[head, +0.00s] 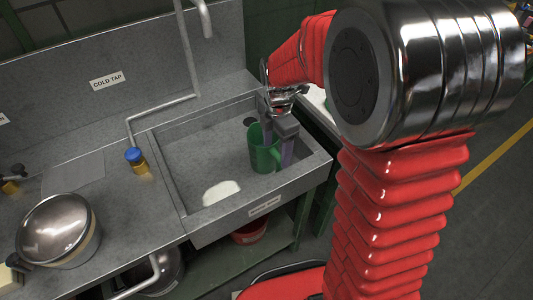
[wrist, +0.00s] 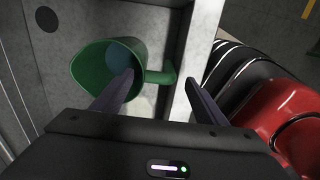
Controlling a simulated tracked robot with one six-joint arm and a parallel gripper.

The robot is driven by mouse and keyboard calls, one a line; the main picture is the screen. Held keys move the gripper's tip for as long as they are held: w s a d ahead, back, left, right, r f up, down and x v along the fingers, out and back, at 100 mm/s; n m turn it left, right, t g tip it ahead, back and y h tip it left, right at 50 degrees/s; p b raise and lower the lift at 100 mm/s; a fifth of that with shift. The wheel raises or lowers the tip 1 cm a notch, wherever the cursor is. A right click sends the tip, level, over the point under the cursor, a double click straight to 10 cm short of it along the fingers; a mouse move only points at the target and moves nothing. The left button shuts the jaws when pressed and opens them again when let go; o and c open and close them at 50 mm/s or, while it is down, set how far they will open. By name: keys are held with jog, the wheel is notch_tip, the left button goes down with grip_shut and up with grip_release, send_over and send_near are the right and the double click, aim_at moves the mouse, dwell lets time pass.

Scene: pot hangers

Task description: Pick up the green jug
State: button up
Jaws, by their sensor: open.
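The green jug (head: 261,158) stands in the grey sink in the head view, towards its right end. In the wrist view the jug (wrist: 88,78) is left of centre, with its open mouth towards the camera and its handle pointing right. My gripper (head: 278,148) is open and low over the jug. In the wrist view the jaws of my gripper (wrist: 159,78) lie on either side of the handle. The left finger overlaps the jug's mouth and seems to reach into it; the right finger is beyond the handle, near the sink wall. I cannot tell whether either touches.
The sink (head: 185,185) has raised walls, close to my gripper on the right. A white patch (head: 221,191) lies on its floor. A tap pipe (head: 163,108) stands behind. A metal pot (head: 58,232) is on the left counter, and a red bucket (head: 250,232) is below.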

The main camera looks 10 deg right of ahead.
jog(key=shift+f, duration=1.45)
jog(key=shift+c, duration=0.2)
jog(key=c, duration=1.5)
jog(key=shift+o, duration=0.2)
jog(key=shift+r, duration=0.1)
notch_tip(320, 180, up, 9)
jog(key=shift+f, duration=0.1)
jog(key=shift+r, duration=0.55)
